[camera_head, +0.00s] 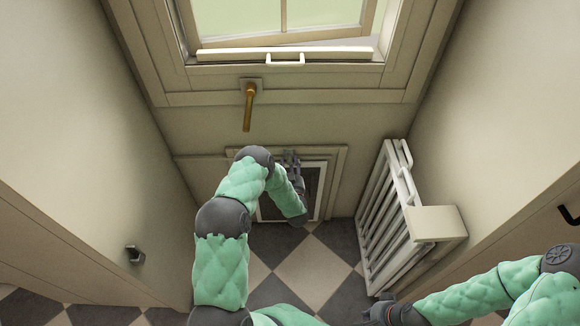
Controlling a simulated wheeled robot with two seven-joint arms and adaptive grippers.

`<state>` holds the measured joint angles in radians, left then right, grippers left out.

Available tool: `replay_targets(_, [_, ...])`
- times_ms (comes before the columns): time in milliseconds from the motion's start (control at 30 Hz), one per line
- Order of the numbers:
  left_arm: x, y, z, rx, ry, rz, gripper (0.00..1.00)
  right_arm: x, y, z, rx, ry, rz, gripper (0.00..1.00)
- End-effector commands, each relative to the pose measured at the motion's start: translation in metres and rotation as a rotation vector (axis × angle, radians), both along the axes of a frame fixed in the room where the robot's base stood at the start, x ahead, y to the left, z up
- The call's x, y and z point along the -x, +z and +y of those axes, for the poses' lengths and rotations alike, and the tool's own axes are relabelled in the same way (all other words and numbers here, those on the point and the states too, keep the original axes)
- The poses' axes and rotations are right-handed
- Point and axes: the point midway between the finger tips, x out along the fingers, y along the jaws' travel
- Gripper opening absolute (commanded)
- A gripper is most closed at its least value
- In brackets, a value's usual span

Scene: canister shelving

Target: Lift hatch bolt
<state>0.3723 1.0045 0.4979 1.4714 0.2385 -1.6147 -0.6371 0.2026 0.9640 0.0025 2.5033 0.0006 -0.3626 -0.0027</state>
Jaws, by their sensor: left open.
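A small hatch (311,205) with a pale frame and a dark panel is set low in the far wall. My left arm reaches across it and hides its left and middle parts. My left gripper (292,160) is at the hatch's top edge; it is small in the picture, open, and nothing shows in it. I cannot make out the hatch bolt; the gripper or arm may cover it. My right gripper (384,311) is low near the bottom edge, away from the hatch, and its fingers are not clear.
A window (280,22) with a white handled bar (285,57) is above. A brass handle (249,108) hangs below it. A white slatted rack (385,215) stands right of the hatch. Walls close in both sides. The checkered floor (315,270) before the hatch is clear.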

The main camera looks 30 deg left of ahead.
Motion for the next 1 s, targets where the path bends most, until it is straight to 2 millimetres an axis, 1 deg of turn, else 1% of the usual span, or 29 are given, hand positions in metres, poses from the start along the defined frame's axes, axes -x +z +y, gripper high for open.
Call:
replay_targets(300, [-0.003, 0.001, 0.002, -0.001, 0.0, -0.001, 0.47, 0.0, -0.001, 0.0, 0.0, 0.0, 0.0, 0.0])
replay_targets(333, [-0.003, 0.001, 0.002, -0.001, 0.0, -0.001, 0.44, 0.0, -0.001, 0.0, 0.0, 0.0, 0.0, 0.0])
replay_targets(367, [-0.003, 0.001, 0.002, -0.001, 0.0, -0.001, 0.36, 0.0, -0.001, 0.0, 0.0, 0.0, 0.0, 0.0])
replay_targets(400, [-0.003, 0.001, 0.002, -0.001, 0.0, -0.001, 0.24, 0.0, -0.001, 0.0, 0.0, 0.0, 0.0, 0.0])
replay_targets(500, [-0.003, 0.001, 0.002, -0.001, 0.0, -0.001, 0.0, 0.0, -0.001, 0.0, 0.0, 0.0, 0.0, 0.0])
replay_targets(667, [-0.003, 0.001, 0.002, 0.0, 0.0, -0.001, 0.0, 0.0, -0.001, 0.0, 0.0, 0.0, 0.0, 0.0])
replay_targets(767, [-0.003, 0.005, 0.002, 0.0, -0.001, -0.002, 0.0, 0.0, 0.002, 0.0, 0.0, 0.0, 0.0, 0.0])
replay_targets(1000, [-0.003, 0.033, 0.002, -0.001, -0.002, -0.004, 0.0, 0.0, 0.02, 0.0, 0.0, 0.0, 0.0, 0.0])
